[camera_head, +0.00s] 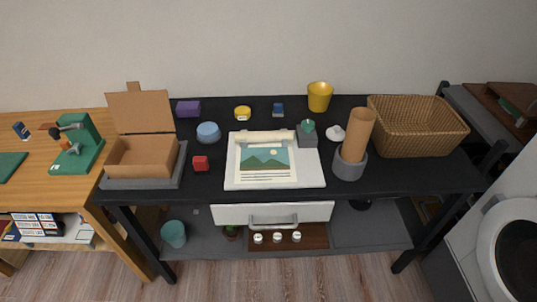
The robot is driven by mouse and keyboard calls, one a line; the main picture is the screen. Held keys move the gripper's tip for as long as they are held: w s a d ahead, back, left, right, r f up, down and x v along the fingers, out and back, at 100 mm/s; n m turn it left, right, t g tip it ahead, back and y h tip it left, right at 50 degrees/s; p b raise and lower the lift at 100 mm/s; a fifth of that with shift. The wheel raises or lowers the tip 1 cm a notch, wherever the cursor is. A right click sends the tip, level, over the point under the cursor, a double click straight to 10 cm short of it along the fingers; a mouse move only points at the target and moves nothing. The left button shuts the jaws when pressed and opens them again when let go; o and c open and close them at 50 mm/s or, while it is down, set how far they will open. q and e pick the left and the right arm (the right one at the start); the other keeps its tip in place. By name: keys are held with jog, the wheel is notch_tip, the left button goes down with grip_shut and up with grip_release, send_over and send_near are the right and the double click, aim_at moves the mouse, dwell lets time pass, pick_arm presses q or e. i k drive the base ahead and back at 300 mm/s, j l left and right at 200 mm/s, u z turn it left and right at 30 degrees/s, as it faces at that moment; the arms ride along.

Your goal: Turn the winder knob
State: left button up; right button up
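The winder is most likely the small dark grey block (307,135) at the right end of the paper roll, on the black table. A green knob (309,125) sits on it, facing up or toward me; its exact turn position is too small to tell. A white board (232,178) carries a sheet with a green and blue landscape picture (264,160), and a cream roll (264,137) lies along the sheet's far edge. Neither of my grippers is in view, and nothing touches the knob.
A grey cup holding a brown tube (355,135) stands right of the board, near a white lump (336,133). A drawer (232,214) sits below.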

aim_at(307, 125)
jog(key=i+j, duration=0.1)
jog(key=j, duration=0.35)
jog(key=i+j+z, duration=0.1)
jog(key=j, duration=0.85)
jog(key=i+z, duration=0.05)
